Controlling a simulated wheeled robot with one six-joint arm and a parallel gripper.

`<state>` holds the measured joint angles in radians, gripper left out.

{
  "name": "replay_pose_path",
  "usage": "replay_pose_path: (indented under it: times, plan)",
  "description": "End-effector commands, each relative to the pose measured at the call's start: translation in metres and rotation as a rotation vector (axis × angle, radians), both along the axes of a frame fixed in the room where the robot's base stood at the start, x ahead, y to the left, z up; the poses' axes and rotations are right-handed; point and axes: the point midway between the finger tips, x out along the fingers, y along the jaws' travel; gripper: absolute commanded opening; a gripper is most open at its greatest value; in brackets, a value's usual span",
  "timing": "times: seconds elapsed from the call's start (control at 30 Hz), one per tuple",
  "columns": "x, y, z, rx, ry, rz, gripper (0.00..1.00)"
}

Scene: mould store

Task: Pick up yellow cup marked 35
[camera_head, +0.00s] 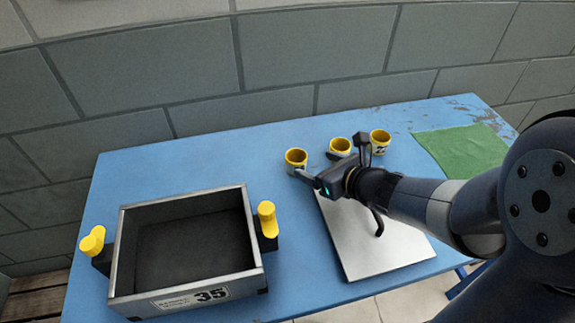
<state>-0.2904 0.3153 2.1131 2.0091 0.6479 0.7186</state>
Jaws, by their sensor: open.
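Three small yellow cups with pale label bands stand upright near the back of the blue table: a left cup (296,157), a middle cup (340,145) and a right cup (380,137). The right cup shows a dark marking too small to read. I cannot tell which cup is marked 35. My gripper (332,160) is open and empty, just in front of the cups. One finger overlaps the lower part of the left cup, and other gripper parts partly hide the middle cup. I cannot tell whether it touches either cup.
A silver plate (362,258) lies under my arm. A green cloth (462,148) lies at the right. A block wall (300,45) stands behind the table (200,155).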

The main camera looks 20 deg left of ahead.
Motion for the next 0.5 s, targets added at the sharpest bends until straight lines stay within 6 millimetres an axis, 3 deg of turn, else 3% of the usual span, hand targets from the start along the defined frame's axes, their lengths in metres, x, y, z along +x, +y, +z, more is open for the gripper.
replay_pose_path:
  times: [0.5]
  plan:
    - [0.027, 0.043, -0.024, 0.000, 0.002, 0.004, 0.75]
